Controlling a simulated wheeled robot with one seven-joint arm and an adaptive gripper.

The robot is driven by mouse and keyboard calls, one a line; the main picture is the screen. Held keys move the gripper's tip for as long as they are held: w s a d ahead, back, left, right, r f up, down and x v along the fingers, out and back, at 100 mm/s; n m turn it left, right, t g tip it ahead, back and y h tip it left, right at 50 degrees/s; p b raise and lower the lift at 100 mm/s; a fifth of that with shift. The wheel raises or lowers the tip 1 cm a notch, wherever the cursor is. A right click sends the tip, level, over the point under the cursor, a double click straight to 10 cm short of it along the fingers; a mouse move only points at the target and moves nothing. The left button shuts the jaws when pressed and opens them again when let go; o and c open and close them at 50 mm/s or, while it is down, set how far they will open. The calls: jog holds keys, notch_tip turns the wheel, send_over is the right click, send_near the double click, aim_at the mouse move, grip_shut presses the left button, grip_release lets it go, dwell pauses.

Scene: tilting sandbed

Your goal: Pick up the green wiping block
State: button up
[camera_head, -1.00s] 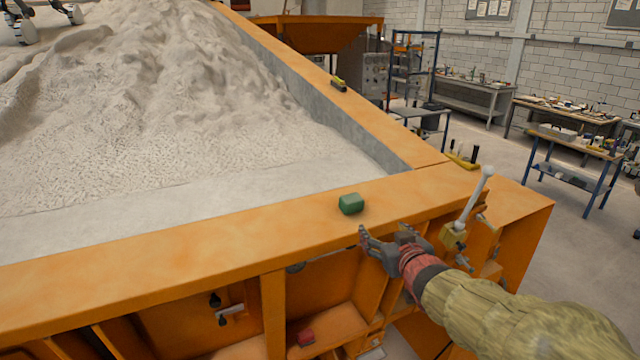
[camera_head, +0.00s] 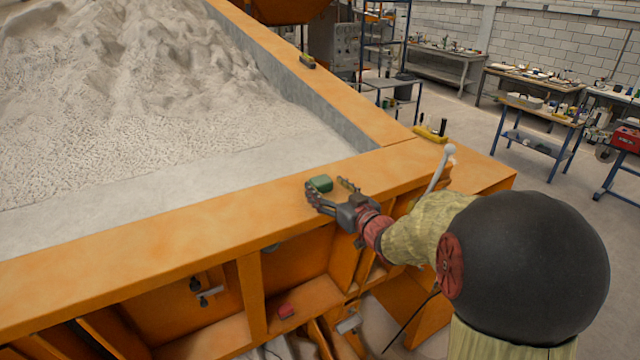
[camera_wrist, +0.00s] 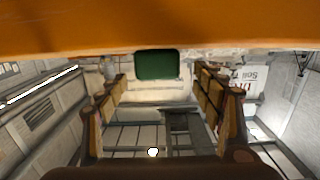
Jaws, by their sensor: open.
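The green wiping block (camera_head: 320,183) lies on the orange rim (camera_head: 180,228) of the sandbed, near its front right corner. My gripper (camera_head: 332,190) is open at the rim's outer edge. In the head view its fingers reach in on both sides of the block, and whether they touch it cannot be told. In the wrist view the block (camera_wrist: 157,64) shows ahead, centred between the two spread fingers (camera_wrist: 165,105), against the orange surface.
Sand (camera_head: 150,110) fills the bed behind the rim. A white-knobbed lever (camera_head: 440,170) stands right of my gripper, close to my arm. A yellow tool (camera_head: 430,134) lies at the rim's corner. A red block (camera_head: 286,311) lies on a lower ledge.

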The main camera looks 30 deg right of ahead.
aim_at(319, 177)
jog(key=w+p, duration=0.1)
jog(key=w, duration=0.3)
jog(key=shift+w+f, duration=0.1)
jog(key=shift+f, duration=0.1)
jog(key=shift+d, duration=0.1)
jog(key=shift+c, duration=0.4)
jog(key=c, duration=1)
jog(key=shift+o, duration=0.2)
jog(key=shift+r, duration=0.55)
notch_tip(319, 177, up, 2)
jog(key=shift+r, duration=0.1)
jog(key=s+a+r+b, duration=0.1)
jog(key=s+a+r, duration=0.1)
jog(key=s+r, duration=0.3)
jog(key=s+a+r, duration=0.2)
jog(key=s+r, duration=0.2)
jog(key=s, duration=0.4)
jog(key=shift+s+a+r+b, duration=0.15)
jog(key=shift+a+r+b, duration=0.2)
